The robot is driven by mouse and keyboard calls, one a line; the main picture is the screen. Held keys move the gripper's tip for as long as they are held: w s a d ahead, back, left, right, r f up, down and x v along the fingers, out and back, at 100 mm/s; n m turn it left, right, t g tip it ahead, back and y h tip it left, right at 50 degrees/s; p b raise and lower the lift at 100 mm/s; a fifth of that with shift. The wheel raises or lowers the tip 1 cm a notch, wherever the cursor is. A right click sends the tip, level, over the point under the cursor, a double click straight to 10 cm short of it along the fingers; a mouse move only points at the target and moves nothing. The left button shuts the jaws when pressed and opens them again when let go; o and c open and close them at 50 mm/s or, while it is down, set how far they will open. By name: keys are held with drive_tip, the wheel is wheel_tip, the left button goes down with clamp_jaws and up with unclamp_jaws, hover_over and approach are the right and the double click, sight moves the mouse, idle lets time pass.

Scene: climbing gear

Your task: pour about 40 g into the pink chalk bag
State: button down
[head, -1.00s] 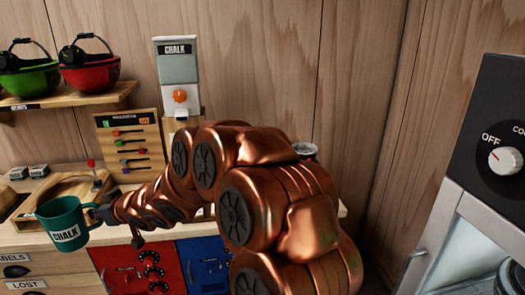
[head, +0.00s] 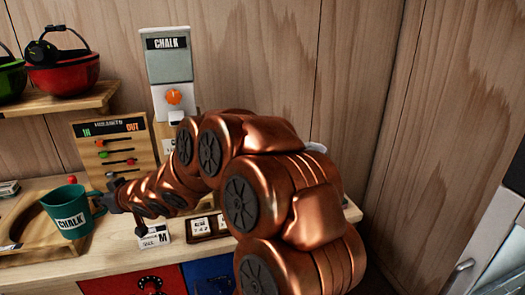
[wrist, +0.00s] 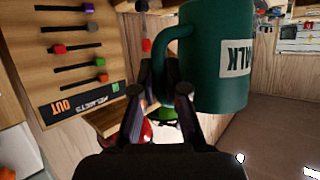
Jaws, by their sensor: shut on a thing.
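A teal mug labelled CHALK (head: 68,212) is held at the left in the head view. My gripper (head: 108,200) is shut on the mug's handle side. In the wrist view the mug (wrist: 215,60) is at the upper right, and my gripper's fingers (wrist: 158,95) close on its handle. The mug looks roughly upright in the head view; its contents are hidden. A chalk dispenser (head: 168,68) with an orange knob (head: 173,97) stands at the back. I cannot make out a pink chalk bag in any view.
A wooden helmets board (head: 115,150) with coloured sliders stands behind the mug. A wooden tray (head: 25,225) lies on the worktop at the left. A small M card (head: 155,236) and a dark tray (head: 207,226) lie near my arm. A shelf (head: 70,108) holds a red helmet (head: 62,75).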

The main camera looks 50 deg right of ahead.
drive_tip(key=w+d+r+m+h+b, duration=0.1)
drive_tip(key=d+m+h+b, duration=0.1)
drive_tip(key=d, duration=0.7)
drive_tip(key=d+r+m+h+b, duration=0.1)
drive_tip(key=d+r+m+h, duration=0.1)
drive_tip(key=d, duration=0.7)
drive_tip(key=s+d+r+m+h+b, duration=0.1)
drive_tip(key=s+d+m+h+b, duration=0.35)
drive_tip(key=d, duration=1.25)
drive_tip(key=s+d+m+g+h+b, duration=0.1)
drive_tip(key=s+d+b, duration=0.2)
drive_tip(key=s+d, duration=0.5)
drive_tip(key=s+d+m+g+h+b, duration=0.1)
drive_tip(key=s+d+h+b, duration=0.1)
drive_tip(key=s+d, duration=0.6)
drive_tip(key=s+d+m+g+h+b, duration=0.1)
drive_tip(key=s+d+b, duration=0.3)
drive_tip(key=s, duration=1.4)
drive_tip(key=d+h, duration=0.1)
drive_tip(key=d, duration=0.3)
drive_tip(key=shift+f, duration=0.2)
drive_tip(key=shift+r, duration=0.1)
